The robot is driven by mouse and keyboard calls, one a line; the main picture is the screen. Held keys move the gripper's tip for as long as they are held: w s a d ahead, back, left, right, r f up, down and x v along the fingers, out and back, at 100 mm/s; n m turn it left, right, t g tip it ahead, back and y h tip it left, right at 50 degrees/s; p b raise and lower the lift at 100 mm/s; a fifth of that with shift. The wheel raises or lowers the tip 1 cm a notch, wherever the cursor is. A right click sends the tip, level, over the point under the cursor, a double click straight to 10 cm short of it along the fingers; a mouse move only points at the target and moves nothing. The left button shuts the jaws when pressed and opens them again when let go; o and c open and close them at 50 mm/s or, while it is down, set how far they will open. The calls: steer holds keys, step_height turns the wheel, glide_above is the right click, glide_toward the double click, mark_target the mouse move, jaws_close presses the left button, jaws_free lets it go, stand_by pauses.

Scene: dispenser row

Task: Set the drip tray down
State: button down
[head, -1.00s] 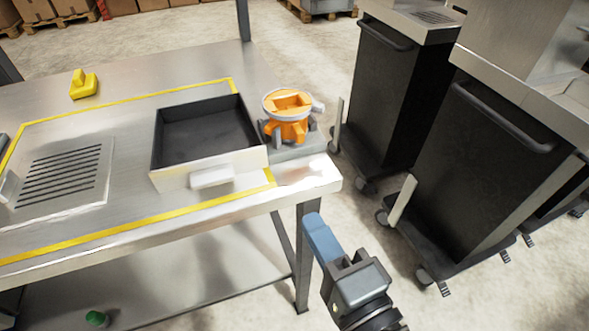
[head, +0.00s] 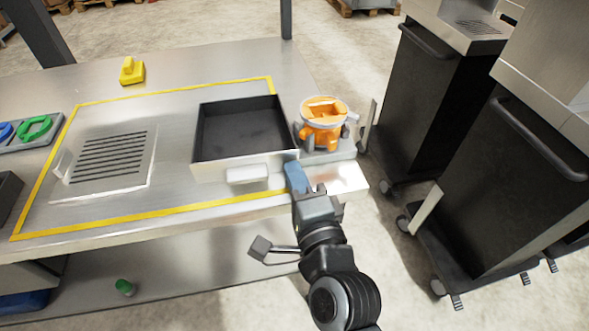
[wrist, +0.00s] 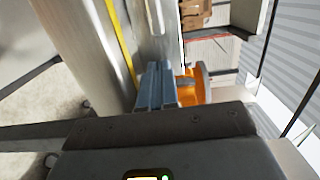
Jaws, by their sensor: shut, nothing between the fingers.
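A flat slotted metal tray (head: 108,160) with a pale upright handle lies on the table inside the yellow outline, at left in the head view. It looks like the drip tray. A dark-lined open box (head: 241,136) with a pale front and white handle (head: 247,174) sits to its right, also inside the outline. My gripper (head: 296,177), with blue fingers, is shut and empty at the table's front edge, by the box's front right corner. In the wrist view the blue fingers (wrist: 155,85) are together; the slotted tray cannot be made out there.
An orange part with a pale ring (head: 323,118) stands on a grey base right of the box, close to my gripper. A yellow block (head: 132,70) sits at the back left. Dark wheeled cabinets (head: 432,100) stand right of the table. Bare table lies between tray and box.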

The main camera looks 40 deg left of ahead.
steer(key=shift+a, duration=0.2)
steer(key=shift+s+a+r+p, duration=0.1)
steer(key=shift+a+r+p, duration=0.1)
steer(key=shift+a+p, duration=0.5)
steer(key=shift+a, duration=0.25)
steer(key=shift+s+f, duration=0.1)
steer(key=shift+f, duration=0.1)
